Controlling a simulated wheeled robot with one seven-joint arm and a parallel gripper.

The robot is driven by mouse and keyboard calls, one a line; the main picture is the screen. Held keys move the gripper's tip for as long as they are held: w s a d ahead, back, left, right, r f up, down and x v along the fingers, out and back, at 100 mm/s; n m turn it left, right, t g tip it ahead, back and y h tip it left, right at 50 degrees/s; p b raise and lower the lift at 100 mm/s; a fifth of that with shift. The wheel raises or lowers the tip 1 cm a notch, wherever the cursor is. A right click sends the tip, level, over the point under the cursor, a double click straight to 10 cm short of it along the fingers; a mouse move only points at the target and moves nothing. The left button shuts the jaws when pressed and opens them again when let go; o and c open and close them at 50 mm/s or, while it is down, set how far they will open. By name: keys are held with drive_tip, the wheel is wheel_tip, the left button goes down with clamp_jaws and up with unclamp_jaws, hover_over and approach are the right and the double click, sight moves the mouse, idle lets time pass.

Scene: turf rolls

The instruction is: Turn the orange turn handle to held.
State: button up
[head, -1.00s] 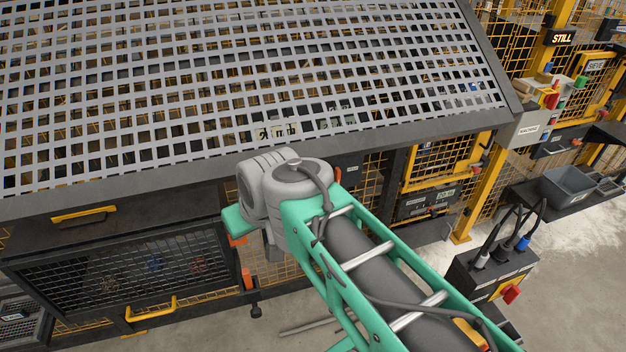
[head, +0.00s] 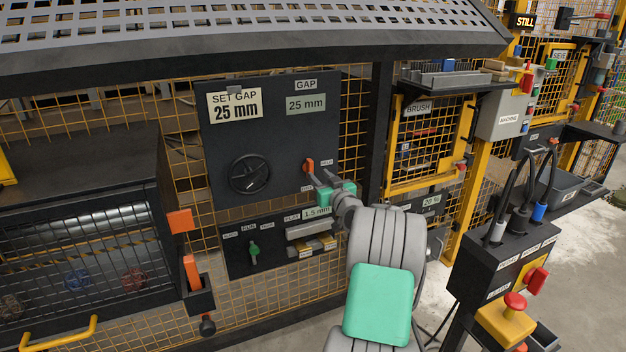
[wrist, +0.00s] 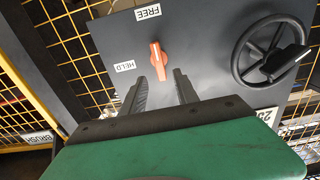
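The orange turn handle (head: 309,166) sits on the dark panel, with a HELD label to its right and a FREE label below it. In the wrist view the handle (wrist: 158,61) lies lengthwise toward the FREE label (wrist: 148,12), with the HELD label (wrist: 124,66) off to its left. My gripper (head: 317,180) is close to the handle, coming from the lower right. In the wrist view my gripper (wrist: 161,77) is open, its two fingers apart, with the handle just beyond and between the tips. I cannot tell whether either finger touches it.
A black handwheel (head: 249,174) is left of the handle on the same panel. A lower panel with a green knob (head: 254,252) is beneath. Yellow mesh surrounds the panels. A control box with a red button (head: 515,301) stands at the right.

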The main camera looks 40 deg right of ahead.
sight(312, 169)
drive_tip(key=x, duration=0.5)
drive_tip(key=shift+w+d+f, duration=0.1)
drive_tip(key=shift+w, duration=0.15)
clamp_jaws()
